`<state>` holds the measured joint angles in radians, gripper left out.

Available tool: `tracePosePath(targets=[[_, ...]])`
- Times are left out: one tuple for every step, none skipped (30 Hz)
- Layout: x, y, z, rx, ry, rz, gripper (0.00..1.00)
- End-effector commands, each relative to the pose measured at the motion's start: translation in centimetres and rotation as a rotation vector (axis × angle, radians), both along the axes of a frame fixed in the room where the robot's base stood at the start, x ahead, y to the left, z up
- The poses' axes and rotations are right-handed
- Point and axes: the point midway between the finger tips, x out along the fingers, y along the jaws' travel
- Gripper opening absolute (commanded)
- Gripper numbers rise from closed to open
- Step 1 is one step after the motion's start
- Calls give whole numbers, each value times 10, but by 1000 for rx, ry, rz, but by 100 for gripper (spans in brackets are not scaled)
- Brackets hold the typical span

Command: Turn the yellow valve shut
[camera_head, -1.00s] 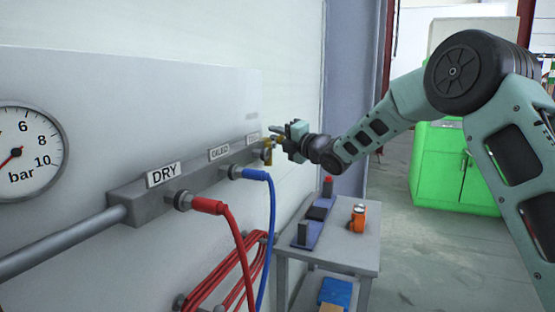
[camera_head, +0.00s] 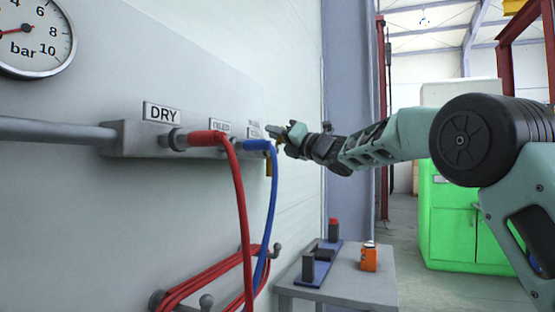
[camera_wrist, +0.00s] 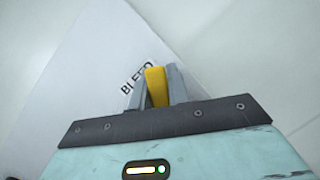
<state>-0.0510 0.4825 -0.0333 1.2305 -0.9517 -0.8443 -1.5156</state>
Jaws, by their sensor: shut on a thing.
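A red hose (camera_head: 239,190) and a blue hose (camera_head: 272,200) hang from the manifold (camera_head: 130,138), left of my gripper. A pressure gauge (camera_head: 35,32) is at upper left. A grey table (camera_head: 350,290) with an orange item (camera_head: 369,257) stands below.

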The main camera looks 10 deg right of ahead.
Motion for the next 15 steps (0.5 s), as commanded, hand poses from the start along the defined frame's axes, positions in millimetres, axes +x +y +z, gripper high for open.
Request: tracePosePath(targets=[[-2, 2, -10, -26, -38, 1, 0], [-3, 2, -9, -44, -61, 1, 0], [-5, 4, -7, -64, -91, 1, 0], [-6, 5, -6, -81, -113, 2, 0], [-7, 6, -5, -98, -135, 1, 0], [-8, 7, -4, -118, -163, 1, 0], [-10, 8, -4, -133, -184, 1, 0], [-11, 9, -3, -148, -204, 2, 0], [-12, 10, -2, -167, -230, 2, 0], [-13, 10, -1, -182, -248, 1, 0], [-14, 11, 0, -195, -266, 0, 0], [-16, 12, 1, -211, -290, 1, 0], [-17, 13, 1, -224, -306, 2, 0], [-18, 14, 2, -235, -321, 2, 0], [-18, 14, 2, -249, -340, 2, 0]])
